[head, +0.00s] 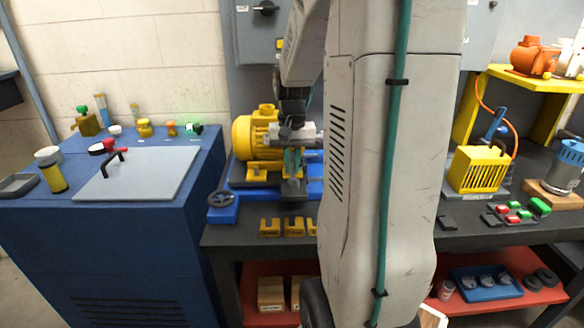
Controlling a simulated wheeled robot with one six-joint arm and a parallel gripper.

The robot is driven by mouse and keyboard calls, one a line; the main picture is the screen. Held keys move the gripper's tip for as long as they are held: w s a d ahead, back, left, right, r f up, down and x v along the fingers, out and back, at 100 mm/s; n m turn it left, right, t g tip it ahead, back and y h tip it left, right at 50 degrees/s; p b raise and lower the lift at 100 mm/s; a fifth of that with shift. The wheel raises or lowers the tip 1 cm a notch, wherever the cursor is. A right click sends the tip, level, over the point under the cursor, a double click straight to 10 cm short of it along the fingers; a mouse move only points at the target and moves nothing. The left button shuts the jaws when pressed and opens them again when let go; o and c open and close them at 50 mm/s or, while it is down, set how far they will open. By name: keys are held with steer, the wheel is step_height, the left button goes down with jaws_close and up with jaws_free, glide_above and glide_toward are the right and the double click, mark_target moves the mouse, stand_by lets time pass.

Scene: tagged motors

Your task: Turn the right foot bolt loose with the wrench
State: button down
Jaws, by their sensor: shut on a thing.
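A yellow motor (246,140) sits on a blue base (262,186) on the dark bench, left of my arm. My gripper (293,168) points down at the motor's right side, by its shaft end. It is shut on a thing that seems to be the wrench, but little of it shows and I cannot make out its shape. The right foot bolt is hidden behind my gripper and arm. I cannot tell whether the wrench is on the bolt.
Several yellow slotted blocks (270,227) lie at the bench's front edge. A blue handwheel base (222,205) is left of them. A blue cabinet (120,235) with small fittings stands left. A yellow cage (478,170) stands right. My arm hides the bench's middle.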

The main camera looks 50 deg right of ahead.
steer(key=shift+r, duration=0.2)
steer(key=shift+r, duration=2.45)
